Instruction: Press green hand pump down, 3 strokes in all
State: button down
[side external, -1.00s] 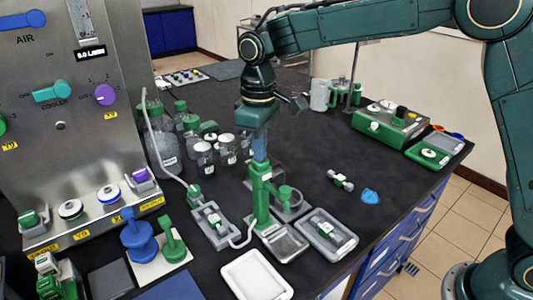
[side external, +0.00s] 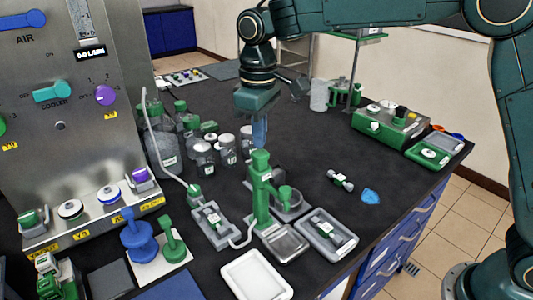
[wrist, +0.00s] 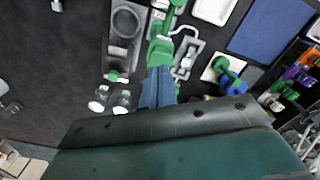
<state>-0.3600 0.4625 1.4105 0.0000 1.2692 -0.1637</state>
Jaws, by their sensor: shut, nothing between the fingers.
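The green hand pump (side external: 262,193) stands upright on the bench, with its knob (side external: 260,160) raised on top and a spout-like arm at its right. My gripper (side external: 259,147) is shut and empty, its blue fingers pointing down at the knob from directly above. The fingertips are at or just above the knob; I cannot tell whether they touch. In the wrist view the shut fingers (wrist: 158,72) end at the green pump (wrist: 160,50) and hide part of it.
Glass bottles (side external: 205,155) stand behind the pump to the left. Metal trays surround its base, and a white tray (side external: 230,283) lies in front. A blue valve (side external: 138,240) and a control panel (side external: 60,120) are at left.

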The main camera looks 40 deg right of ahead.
aim_at(260, 153)
jog(key=shift+f, duration=0.4)
jog(key=shift+f, duration=0.35)
jog(key=shift+f, duration=1.1)
jog(key=shift+r, duration=1.85)
jog(key=shift+r, duration=0.15)
notch_tip(260, 153, up, 6)
jog(key=shift+f, duration=0.15)
